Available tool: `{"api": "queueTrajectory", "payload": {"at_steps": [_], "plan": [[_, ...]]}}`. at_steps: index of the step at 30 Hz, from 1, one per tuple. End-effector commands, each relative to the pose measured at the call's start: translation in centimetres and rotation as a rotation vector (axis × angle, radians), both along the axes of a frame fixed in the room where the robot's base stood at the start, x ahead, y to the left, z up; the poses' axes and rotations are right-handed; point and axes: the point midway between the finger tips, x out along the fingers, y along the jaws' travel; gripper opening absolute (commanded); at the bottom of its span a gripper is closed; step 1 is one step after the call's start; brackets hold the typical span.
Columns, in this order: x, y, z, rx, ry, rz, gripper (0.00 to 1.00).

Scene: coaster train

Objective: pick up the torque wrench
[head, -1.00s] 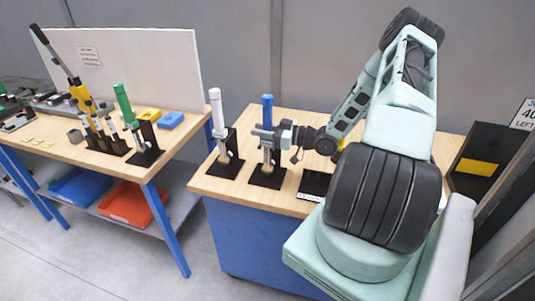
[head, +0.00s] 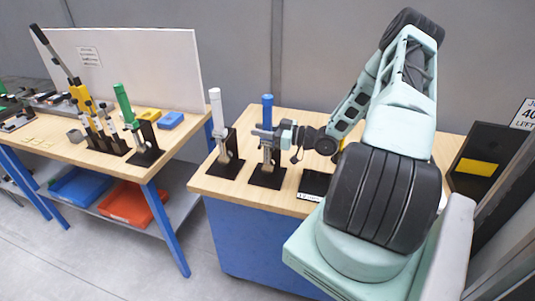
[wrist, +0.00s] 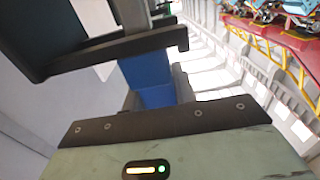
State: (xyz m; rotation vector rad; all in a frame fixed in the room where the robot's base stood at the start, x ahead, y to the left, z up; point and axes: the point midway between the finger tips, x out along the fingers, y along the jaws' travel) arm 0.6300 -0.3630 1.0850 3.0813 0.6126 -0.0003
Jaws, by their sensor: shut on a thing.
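A tool with a blue upright handle (head: 267,105) stands in a black stand (head: 266,178) on the right-hand wooden bench. My gripper (head: 266,134) reaches in from the right and is shut on this tool just below the blue part. In the wrist view the blue handle (wrist: 152,78) shows between the dark fingers. A similar tool with a white handle (head: 215,105) stands in its own stand to the left, and a green-handled one (head: 123,102) stands on the left-hand bench. I cannot read any label showing which is the torque wrench. The fingers partly hide the held tool's middle.
The right-hand bench (head: 222,186) has a dark stand or plate (head: 315,183) just right of the held tool. The left-hand bench carries a yellow and black tool (head: 81,97) and small bins. A dark panel with a yellow patch (head: 478,167) stands at the right.

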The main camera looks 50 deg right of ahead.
Motion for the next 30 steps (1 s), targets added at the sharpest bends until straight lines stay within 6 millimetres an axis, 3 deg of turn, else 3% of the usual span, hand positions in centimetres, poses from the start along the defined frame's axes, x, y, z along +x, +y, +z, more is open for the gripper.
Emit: {"api": "queueTrajectory", "payload": {"at_steps": [11, 30], "plan": [[0.0, 0.0, 0.4, 0.0, -0.004, 0.001, 0.0], [-0.1, 0.3, 3.6, 0.0, -0.003, 0.002, 0.0]]}}
